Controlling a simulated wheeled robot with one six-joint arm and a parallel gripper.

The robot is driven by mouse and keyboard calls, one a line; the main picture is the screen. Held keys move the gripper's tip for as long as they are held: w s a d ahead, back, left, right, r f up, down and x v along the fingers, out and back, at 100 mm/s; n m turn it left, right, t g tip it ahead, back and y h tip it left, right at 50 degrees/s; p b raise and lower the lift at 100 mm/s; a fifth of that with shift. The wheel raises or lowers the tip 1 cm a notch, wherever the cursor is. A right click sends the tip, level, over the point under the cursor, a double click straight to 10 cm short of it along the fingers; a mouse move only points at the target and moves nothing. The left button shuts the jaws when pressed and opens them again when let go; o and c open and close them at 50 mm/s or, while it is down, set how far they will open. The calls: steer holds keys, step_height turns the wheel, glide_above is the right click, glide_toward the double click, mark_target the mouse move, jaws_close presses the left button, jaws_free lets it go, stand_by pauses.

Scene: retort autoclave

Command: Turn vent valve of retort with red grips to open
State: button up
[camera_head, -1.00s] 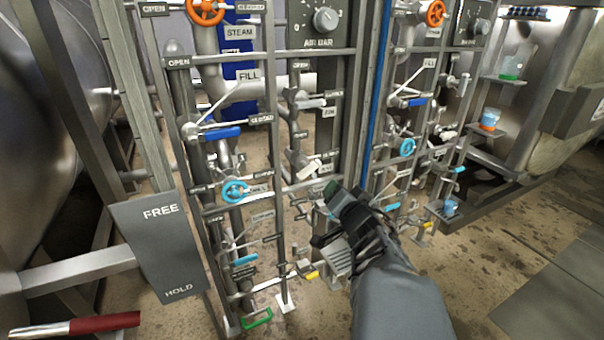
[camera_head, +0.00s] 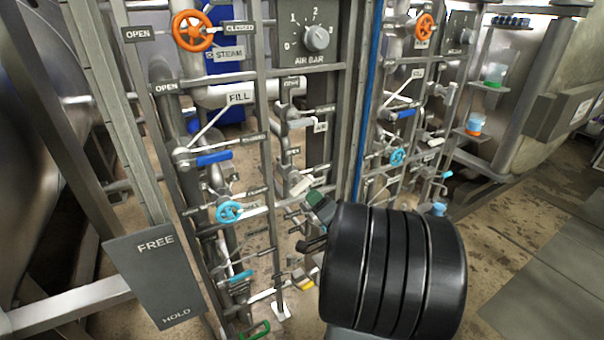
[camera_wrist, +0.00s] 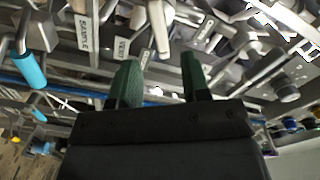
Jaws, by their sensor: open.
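My gripper (camera_wrist: 161,76) is open in the wrist view, its two green fingertips apart. A pale handle (camera_wrist: 158,28) lies beyond the gap between them, and I see no contact. A tag reading VENT (camera_wrist: 121,48) hangs just left of that handle. In the head view my gripper (camera_head: 317,206) is mostly hidden behind my black arm link, with a green tip showing near the left valve panel. A pale lever handle (camera_head: 302,184) sits just above that tip; I cannot read its tag there. No red grips show now.
The left panel also carries an orange wheel (camera_head: 193,31), a dark blue lever (camera_head: 213,158), a cyan wheel (camera_head: 229,212) and an AIR BAR knob (camera_head: 317,38). A SAMPLE tag (camera_wrist: 86,32) and a cyan handle (camera_wrist: 30,70) are close left. A FREE/HOLD plate (camera_head: 155,275) stands front left.

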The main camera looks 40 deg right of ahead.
mark_target(304, 189)
steer(key=w, duration=0.2)
steer(key=w+b, duration=0.1)
steer(key=w, duration=0.1)
steer(key=w+b, duration=0.1)
steer(key=w, duration=0.1)
steer(key=shift+w+d+f, duration=0.15)
steer(key=shift+w+d, duration=0.25)
steer(key=shift+w+d+b, duration=0.15)
steer(key=shift+w+b, duration=0.2)
steer(key=shift+w, duration=0.45)
jaws_close()
